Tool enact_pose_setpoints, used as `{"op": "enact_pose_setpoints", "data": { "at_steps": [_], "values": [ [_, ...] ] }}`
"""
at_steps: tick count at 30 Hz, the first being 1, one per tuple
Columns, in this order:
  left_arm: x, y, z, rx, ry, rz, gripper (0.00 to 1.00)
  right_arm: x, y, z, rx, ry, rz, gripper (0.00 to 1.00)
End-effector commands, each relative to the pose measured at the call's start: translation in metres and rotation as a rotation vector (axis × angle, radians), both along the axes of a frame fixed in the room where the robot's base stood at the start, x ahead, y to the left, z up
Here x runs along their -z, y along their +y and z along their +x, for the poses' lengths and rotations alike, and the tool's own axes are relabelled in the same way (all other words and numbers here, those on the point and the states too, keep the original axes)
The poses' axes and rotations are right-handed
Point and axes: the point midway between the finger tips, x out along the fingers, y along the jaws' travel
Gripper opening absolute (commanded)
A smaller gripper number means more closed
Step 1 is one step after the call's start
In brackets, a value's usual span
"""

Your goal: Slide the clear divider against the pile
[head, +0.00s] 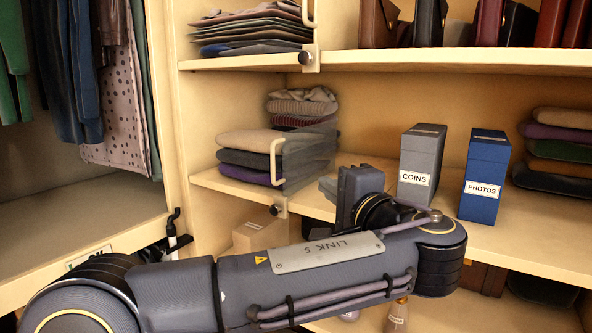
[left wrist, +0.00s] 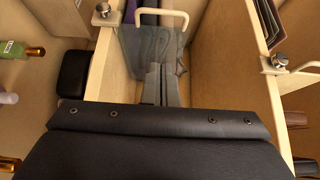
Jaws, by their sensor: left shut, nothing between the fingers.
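The clear divider (head: 310,158) stands upright on the middle shelf, with a cream handle (head: 277,160) and a knob (head: 278,210) at its front edge. The pile (head: 248,158) of folded clothes, beige on top with dark and purple below, lies left of it. More folded knitwear (head: 300,104) is stacked behind. My left gripper (head: 328,186) is shut and empty, just right of the divider. In the left wrist view its fingers (left wrist: 162,72) are together close to the divider (left wrist: 148,45); I cannot tell whether they touch it. My right gripper is not in view.
A grey COINS box (head: 420,165) and a blue PHOTOS box (head: 485,175) stand right of my gripper. Folded clothes (head: 560,150) lie at far right. The upper shelf (head: 450,60) runs above with bags and another divider knob (head: 304,58). Bottles (head: 397,315) stand below.

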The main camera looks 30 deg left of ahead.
Motion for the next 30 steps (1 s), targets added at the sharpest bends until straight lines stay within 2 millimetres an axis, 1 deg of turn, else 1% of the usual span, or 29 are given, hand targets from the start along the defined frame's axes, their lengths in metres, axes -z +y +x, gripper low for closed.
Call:
{"op": "enact_pose_setpoints", "data": {
  "at_steps": [4,9,14,15,18,21,24,30],
  "values": [
    [-0.002,0.021,0.014,-0.007,0.003,-0.001,0.00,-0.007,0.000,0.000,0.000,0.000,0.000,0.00],
    [-0.002,0.051,0.038,-0.008,0.003,-0.003,0.00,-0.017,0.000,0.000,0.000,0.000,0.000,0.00],
    [-0.002,0.077,0.058,-0.007,0.004,-0.003,0.00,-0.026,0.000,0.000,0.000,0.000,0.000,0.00],
    [-0.003,0.084,0.057,-0.007,0.002,-0.003,0.00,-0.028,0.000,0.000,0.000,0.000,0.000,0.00],
    [-0.002,0.098,0.054,-0.005,0.004,-0.003,0.00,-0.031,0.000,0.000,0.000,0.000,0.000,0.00],
    [-0.001,0.107,0.053,-0.003,0.002,-0.004,0.00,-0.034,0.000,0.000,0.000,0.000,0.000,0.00],
    [0.000,0.112,0.053,-0.003,0.003,-0.004,0.00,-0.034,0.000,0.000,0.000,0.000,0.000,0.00],
    [0.000,0.114,0.052,-0.001,0.002,-0.004,0.00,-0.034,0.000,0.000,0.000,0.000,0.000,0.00]
  ]
}}
